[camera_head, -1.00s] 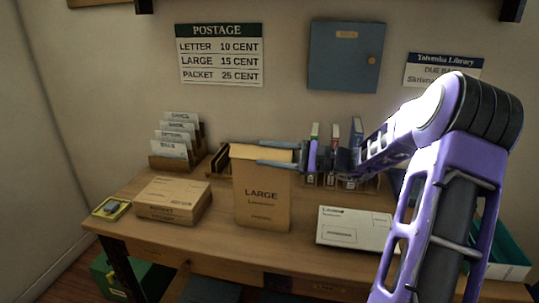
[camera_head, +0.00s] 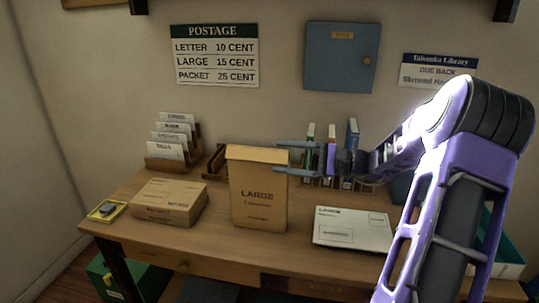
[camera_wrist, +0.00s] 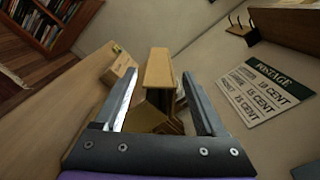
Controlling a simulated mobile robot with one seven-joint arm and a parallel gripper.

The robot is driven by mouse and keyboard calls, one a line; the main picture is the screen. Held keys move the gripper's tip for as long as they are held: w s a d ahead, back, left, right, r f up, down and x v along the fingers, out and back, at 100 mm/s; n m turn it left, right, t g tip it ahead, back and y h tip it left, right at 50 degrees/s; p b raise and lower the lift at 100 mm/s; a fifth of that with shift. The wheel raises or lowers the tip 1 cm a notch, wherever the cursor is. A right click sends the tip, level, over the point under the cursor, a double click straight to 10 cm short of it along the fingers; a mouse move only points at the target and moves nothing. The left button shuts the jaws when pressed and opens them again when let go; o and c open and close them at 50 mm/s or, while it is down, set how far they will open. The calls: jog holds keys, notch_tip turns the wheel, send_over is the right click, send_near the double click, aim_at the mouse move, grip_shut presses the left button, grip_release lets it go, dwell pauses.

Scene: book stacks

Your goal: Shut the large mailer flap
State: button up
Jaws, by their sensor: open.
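The large mailer (camera_head: 258,200) is a tan, upright packet labelled LARGE at the middle of the desk. Its flap (camera_head: 256,153) shows as a lighter strip across the top; I cannot tell whether it lies fully flat. My gripper (camera_head: 276,156) is open and empty, its two fingers pointing left at the mailer's upper right edge. In the wrist view, the mailer's tan top (camera_wrist: 158,68) shows between and beyond the open fingers (camera_wrist: 162,73). I cannot tell whether a finger touches it.
A tan packet box (camera_head: 170,202) lies left of the mailer, with a small yellow tray (camera_head: 106,211) beyond it. A letter rack (camera_head: 172,140) stands behind. A flat white mailer (camera_head: 352,229) lies to the right. Upright books (camera_head: 331,155) stand behind my gripper.

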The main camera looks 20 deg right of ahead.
jog(key=v, duration=1.2)
jog(key=shift+p, duration=0.35)
jog(key=shift+d, duration=0.1)
